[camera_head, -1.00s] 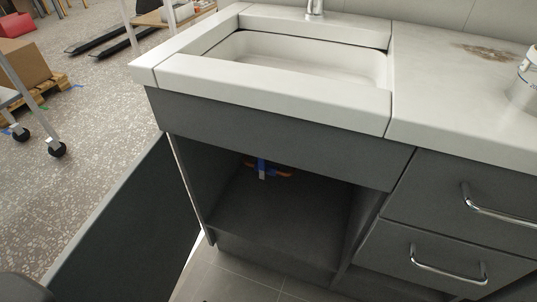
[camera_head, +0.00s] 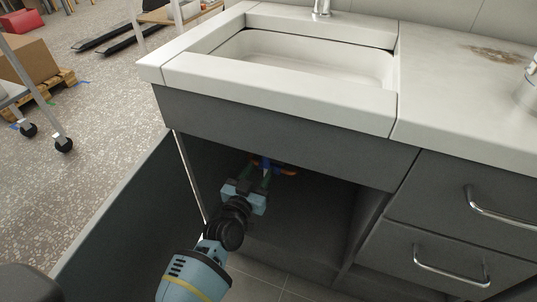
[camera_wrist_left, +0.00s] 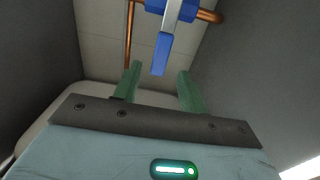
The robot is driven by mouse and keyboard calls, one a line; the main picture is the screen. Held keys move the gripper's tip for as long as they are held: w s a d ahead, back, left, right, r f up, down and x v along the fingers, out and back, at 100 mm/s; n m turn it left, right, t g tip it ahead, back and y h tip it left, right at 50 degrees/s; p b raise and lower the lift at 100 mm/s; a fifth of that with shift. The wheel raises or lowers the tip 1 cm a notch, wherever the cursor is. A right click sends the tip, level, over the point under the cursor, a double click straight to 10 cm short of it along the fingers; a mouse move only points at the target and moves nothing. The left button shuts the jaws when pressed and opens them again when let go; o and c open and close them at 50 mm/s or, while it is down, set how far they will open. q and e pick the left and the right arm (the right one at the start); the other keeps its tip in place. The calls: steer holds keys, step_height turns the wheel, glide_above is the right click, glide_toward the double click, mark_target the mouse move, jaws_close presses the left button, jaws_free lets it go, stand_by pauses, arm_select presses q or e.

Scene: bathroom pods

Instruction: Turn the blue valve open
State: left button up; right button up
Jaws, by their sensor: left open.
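The blue valve sits on a copper pipe at the back of the open cabinet under the sink. In the left wrist view the blue valve (camera_wrist_left: 161,52) shows its blue handle hanging down toward the gripper, with a grey stem above it. In the head view the blue valve (camera_head: 264,163) is small and partly hidden by my gripper. My left gripper (camera_head: 257,178) reaches into the cabinet. In the left wrist view its green fingers (camera_wrist_left: 158,80) are apart, one on each side of the handle's lower end, with gaps visible. My right gripper is not in view.
The cabinet door (camera_head: 125,225) stands open on the left. The sink counter (camera_head: 290,92) overhangs the opening. The cabinet's side walls are close around the arm. Drawers with metal handles (camera_head: 450,262) are on the right. The copper pipe (camera_wrist_left: 129,35) runs along the cabinet's back wall.

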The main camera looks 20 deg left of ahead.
mark_target(265, 161)
arm_select(q)
steer(key=w+b, duration=0.1)
steer(key=w, duration=0.2)
steer(key=w+b, duration=0.1)
steer(key=w, duration=0.2)
steer(key=shift+w+d+f+b, duration=0.1)
steer(key=shift+w+f+b, duration=0.1)
steer(key=shift+b, duration=0.1)
steer(key=shift+w+r, duration=0.1)
steer(key=shift+w, duration=0.6)
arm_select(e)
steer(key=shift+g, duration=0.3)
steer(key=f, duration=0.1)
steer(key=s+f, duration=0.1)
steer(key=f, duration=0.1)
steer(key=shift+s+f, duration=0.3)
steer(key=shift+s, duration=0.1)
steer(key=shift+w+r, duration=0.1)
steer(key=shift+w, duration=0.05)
arm_select(q)
jaws_close()
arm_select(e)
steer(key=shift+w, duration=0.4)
